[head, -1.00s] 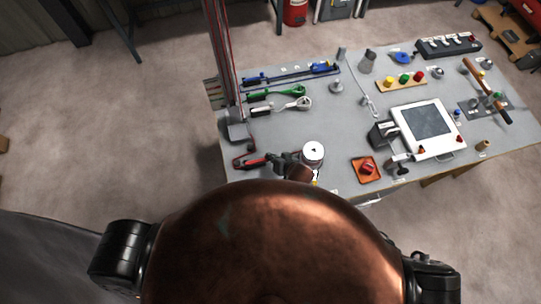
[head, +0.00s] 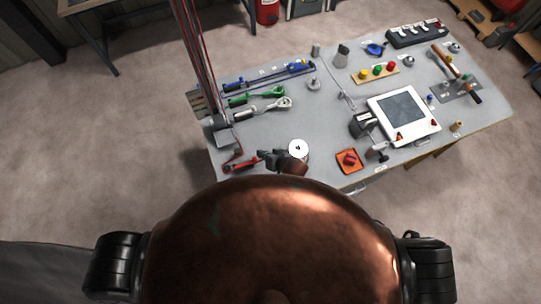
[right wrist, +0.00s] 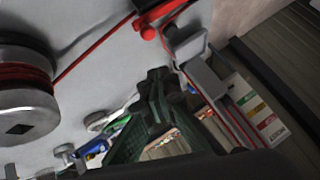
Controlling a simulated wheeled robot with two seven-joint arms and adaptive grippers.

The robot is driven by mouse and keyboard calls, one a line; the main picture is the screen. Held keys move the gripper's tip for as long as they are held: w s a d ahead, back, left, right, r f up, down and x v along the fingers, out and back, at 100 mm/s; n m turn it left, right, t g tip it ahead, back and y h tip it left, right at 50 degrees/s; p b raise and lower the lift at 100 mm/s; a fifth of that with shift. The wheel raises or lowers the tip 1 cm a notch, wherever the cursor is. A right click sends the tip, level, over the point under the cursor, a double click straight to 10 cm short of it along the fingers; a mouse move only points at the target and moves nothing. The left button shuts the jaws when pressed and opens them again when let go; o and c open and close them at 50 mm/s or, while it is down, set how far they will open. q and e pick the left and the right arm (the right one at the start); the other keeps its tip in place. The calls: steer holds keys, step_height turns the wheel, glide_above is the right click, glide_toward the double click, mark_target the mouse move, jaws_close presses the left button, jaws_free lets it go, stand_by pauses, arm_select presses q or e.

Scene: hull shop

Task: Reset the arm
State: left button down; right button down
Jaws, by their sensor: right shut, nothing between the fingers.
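My right gripper (head: 268,156) shows small in the head view, beyond my copper-coloured body. It appears just left of the white-topped spool (head: 298,149) and close to the red-handled tool (head: 240,165) near the table's front edge. In the right wrist view its dark green fingers (right wrist: 156,80) are together, with nothing between them. The spool, wound with red cord (right wrist: 22,78), is left of the fingers there. I cannot tell whether the gripper touches anything. My left gripper is not in view.
The grey table (head: 265,131) holds green-handled (head: 240,99) and blue-handled (head: 299,67) tools, a white screen panel (head: 403,112) and an orange tray (head: 349,168). Red cords (head: 197,55) rise at its left corner. Bare floor (head: 95,150) lies left of the table.

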steer(key=s+d+r+m+h+b, duration=0.15)
steer(key=s+d+r, duration=0.25)
steer(key=d, duration=0.6)
steer(key=s+d+r+h+p, duration=0.15)
steer(key=s+d+r, duration=0.25)
steer(key=d, duration=0.7)
steer(key=s+d+r+m+g+h+b, duration=0.1)
steer(key=s+d+g+h, duration=0.1)
steer(key=s+d, duration=0.7)
steer(key=s+d+g+h, duration=0.1)
steer(key=s+d+h, duration=0.2)
steer(key=s+d, duration=0.6)
step_height(320, 180, down, 42)
steer(key=w+g+y+b, duration=0.1)
steer(key=b, duration=1.1)
steer(key=s+f+b, duration=0.4)
steer(key=s+f, duration=0.5)
steer(key=f, duration=0.4)
steer(key=s+f+n+g+b, duration=0.1)
steer(key=s+f+b, duration=0.4)
steer(key=s+f, duration=0.5)
step_height(320, 180, down, 4)
steer(key=shift+s+d+r+g, duration=0.1)
steer(key=shift+s+d+g, duration=0.1)
steer(key=shift+d+g, duration=0.1)
